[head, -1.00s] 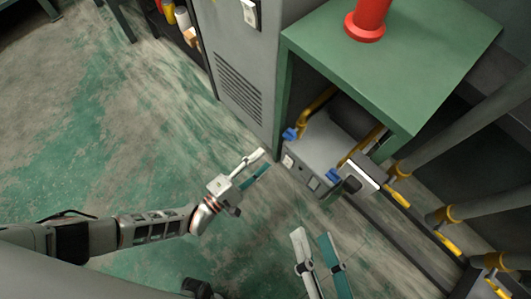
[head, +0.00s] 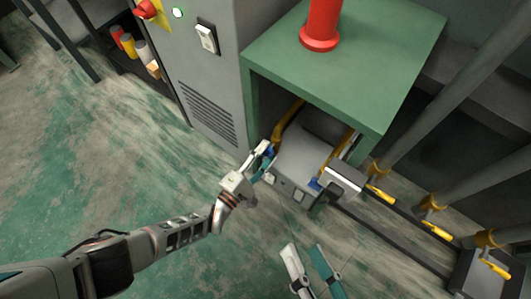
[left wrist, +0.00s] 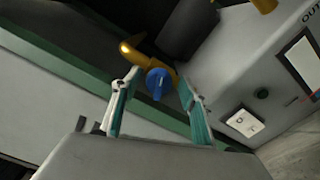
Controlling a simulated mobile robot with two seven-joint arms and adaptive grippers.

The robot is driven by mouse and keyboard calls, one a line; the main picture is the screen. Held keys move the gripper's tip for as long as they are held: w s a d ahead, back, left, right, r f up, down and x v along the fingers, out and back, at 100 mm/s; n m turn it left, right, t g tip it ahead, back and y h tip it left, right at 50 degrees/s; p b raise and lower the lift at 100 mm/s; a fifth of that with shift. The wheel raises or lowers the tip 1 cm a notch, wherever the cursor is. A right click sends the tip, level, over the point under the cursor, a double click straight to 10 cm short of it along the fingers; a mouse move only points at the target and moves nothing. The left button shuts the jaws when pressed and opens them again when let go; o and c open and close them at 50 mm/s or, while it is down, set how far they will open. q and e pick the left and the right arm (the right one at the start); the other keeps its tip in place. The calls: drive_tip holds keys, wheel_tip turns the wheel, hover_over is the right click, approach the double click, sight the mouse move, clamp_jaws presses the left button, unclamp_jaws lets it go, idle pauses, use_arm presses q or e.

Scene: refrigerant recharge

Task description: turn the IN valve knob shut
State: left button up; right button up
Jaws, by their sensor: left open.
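A grey box unit (head: 305,165) sits under the green table, with a blue knob (head: 269,152) at its left end and another blue knob (head: 315,184) at its right. My left gripper (head: 262,159) is open at the left knob. In the left wrist view this blue knob (left wrist: 158,83), on a yellow pipe (left wrist: 132,51), appears between the spread fingertips; contact cannot be told. An "OUT" label (left wrist: 311,13) shows on the far part of the box; no "IN" label is readable. My right gripper (head: 305,254) is open and empty, low in the head view.
The green table (head: 345,65) with a red cylinder (head: 322,25) overhangs the box. A grey cabinet (head: 205,80) stands close on the left. Grey pipes with yellow handles (head: 436,231) stand on the right. The floor at left is clear.

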use_arm(q)
drive_tip(key=shift+w, duration=0.1)
drive_tip(key=c, duration=1.1)
drive_tip(key=shift+o, duration=0.2)
drive_tip(key=shift+n, duration=1.5)
drive_tip(key=o, duration=1.1)
drive_tip(key=shift+c, duration=0.2)
drive_tip(key=shift+r, duration=0.1)
drive_tip(key=shift+m, duration=0.3)
